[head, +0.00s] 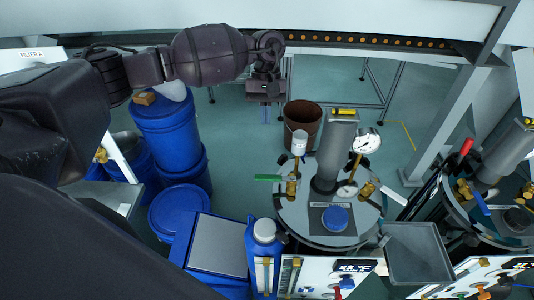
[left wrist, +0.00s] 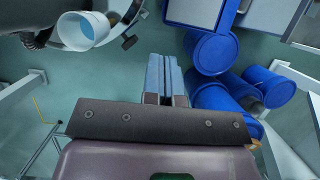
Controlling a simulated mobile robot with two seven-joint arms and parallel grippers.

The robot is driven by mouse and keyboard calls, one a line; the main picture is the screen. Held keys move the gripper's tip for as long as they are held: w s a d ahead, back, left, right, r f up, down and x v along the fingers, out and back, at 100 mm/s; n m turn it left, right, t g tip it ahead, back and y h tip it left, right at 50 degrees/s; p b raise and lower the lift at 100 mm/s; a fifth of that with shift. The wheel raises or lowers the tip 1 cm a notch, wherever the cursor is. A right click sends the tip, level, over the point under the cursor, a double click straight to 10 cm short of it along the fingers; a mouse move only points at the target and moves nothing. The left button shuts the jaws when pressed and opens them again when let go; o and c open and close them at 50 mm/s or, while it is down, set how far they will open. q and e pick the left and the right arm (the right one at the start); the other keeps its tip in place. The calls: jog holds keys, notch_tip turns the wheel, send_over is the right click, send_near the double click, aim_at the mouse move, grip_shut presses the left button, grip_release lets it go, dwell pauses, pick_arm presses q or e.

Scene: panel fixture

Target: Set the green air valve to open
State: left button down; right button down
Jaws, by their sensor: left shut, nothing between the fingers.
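The green valve handle (head: 268,178) is a flat lever at the left edge of a round tank lid (head: 300,215). It sticks out level to the left from a brass fitting (head: 292,188), below a small white-topped part. My left gripper (head: 266,116) hangs pointing down, above the handle in the picture and apart from it. Its fingers are shut with nothing between them. The left wrist view shows the closed blue-grey fingers (left wrist: 163,62) over open floor. I cannot make out the green handle there. My right gripper is not in view.
A grey cylinder (head: 336,150) and a pressure gauge (head: 367,141) stand on the lid. A brown bucket (head: 302,122) is behind. Blue drums (head: 168,125) stand left, a blue bottle (head: 264,238) in front. A second tank with a red-handled valve (head: 466,147) is right.

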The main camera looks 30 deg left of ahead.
aim_at(275, 178)
pick_arm(q)
jog(key=s+d+f+p, duration=0.3)
jog(key=s+f, duration=0.4)
jog(key=f, duration=0.2)
jog(key=shift+d, duration=0.15)
jog(key=shift+f, duration=0.1)
